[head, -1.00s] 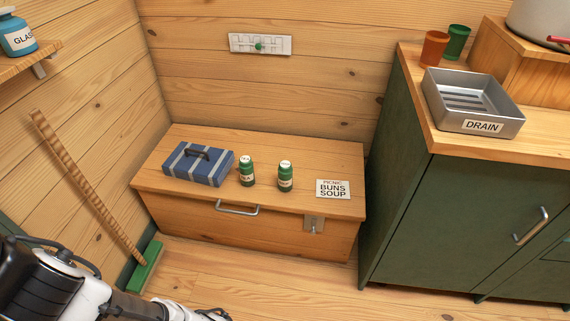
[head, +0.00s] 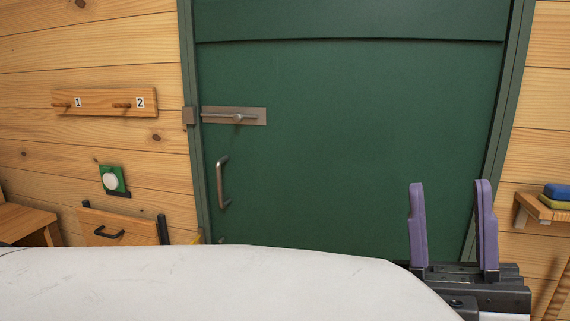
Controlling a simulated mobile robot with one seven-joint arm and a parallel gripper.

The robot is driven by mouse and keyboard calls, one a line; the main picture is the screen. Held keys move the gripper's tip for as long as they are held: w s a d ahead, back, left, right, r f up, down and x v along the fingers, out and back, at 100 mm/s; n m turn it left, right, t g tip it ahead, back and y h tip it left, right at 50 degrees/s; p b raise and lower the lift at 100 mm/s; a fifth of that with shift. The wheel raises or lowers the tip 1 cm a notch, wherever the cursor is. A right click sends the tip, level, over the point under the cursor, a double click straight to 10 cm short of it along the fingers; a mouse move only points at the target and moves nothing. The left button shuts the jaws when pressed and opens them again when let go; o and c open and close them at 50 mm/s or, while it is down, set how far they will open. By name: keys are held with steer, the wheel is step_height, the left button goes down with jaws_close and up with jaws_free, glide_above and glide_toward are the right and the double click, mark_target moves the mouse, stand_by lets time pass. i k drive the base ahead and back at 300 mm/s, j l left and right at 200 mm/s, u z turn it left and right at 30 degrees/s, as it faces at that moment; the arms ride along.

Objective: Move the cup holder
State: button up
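I cannot make out a cup holder in the head view. My gripper (head: 450,188) is at the lower right, in front of the green door (head: 345,140). Its two purple fingers point up and stand apart, with nothing between them. A large white surface, which looks like part of my arm, crosses the bottom of the view and hides what lies below.
The door has a metal bolt (head: 236,116) and a handle (head: 222,182). Left are a peg rack (head: 105,102) numbered 1 and 2, a white button on a green plate (head: 112,180) and a wooden drawer front (head: 118,227). A small shelf (head: 543,208) holds blue and yellow items at right.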

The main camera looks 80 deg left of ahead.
mark_target(112, 177)
steer(key=u, duration=3.65)
steer(key=i+j+z, duration=0.15)
steer(key=i+j, duration=0.3)
